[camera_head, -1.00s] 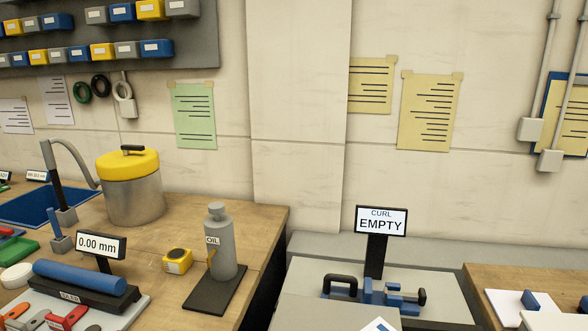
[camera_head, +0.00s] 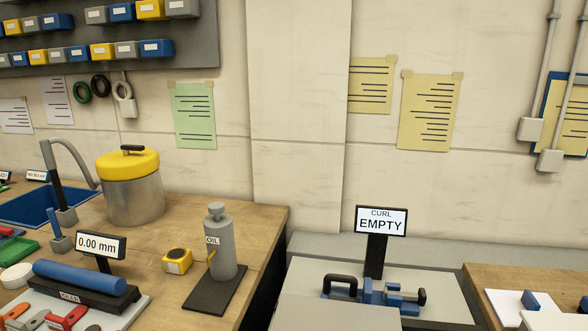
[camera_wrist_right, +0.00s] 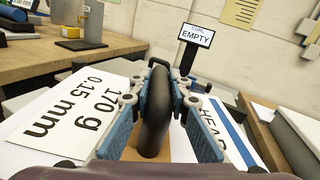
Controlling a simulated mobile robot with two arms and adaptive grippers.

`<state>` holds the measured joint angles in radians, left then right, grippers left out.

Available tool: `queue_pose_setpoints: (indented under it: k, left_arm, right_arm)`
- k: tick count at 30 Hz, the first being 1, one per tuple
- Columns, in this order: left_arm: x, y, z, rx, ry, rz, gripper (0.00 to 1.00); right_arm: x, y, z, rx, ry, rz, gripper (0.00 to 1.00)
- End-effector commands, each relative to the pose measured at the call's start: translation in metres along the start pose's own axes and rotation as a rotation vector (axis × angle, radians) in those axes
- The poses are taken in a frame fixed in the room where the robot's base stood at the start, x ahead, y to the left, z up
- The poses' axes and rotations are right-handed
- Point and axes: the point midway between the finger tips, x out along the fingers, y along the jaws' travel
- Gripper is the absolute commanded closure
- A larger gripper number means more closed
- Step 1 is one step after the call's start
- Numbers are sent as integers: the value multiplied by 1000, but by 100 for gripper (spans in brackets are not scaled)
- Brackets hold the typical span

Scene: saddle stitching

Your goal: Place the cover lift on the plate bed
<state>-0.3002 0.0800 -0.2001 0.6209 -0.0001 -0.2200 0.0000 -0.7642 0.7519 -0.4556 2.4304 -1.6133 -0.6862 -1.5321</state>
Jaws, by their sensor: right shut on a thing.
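In the right wrist view my right gripper (camera_wrist_right: 160,98) is shut on a black upright handle (camera_wrist_right: 154,120), with a blue pad on each side of it. I take this handle to belong to the cover lift. Below it are white printed sheets (camera_wrist_right: 70,115), marked "170 g 0.15 mm" on the left and "HEAD" on the right with a blue stripe. A bench with a "CURL EMPTY" sign (camera_head: 381,221) carries a blue clamp with black handles (camera_head: 372,291); I cannot tell whether this is the plate bed. Neither gripper shows in the head view.
A grey oil bottle (camera_head: 218,245), a yellow tape measure (camera_head: 177,261) and a yellow-lidded pot (camera_head: 133,190) stand on the left bench. A right bench (camera_head: 530,280) holds white and blue items.

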Motion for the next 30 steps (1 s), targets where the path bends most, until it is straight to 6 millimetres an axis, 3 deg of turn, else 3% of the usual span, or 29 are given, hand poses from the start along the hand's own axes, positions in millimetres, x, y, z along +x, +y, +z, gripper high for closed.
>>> queue_pose_setpoints:
  k: [9,20,24,30]
  left_arm:
    - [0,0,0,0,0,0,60]
    - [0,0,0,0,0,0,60]
    - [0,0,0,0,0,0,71]
    - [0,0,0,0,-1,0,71]
  right_arm:
    - [5,-9,9,2,15,-130,100]
    - [6,-11,9,0,22,-158,100]
    - [6,-11,9,-2,21,-155,100]
    - [6,-10,9,-2,20,-154,100]
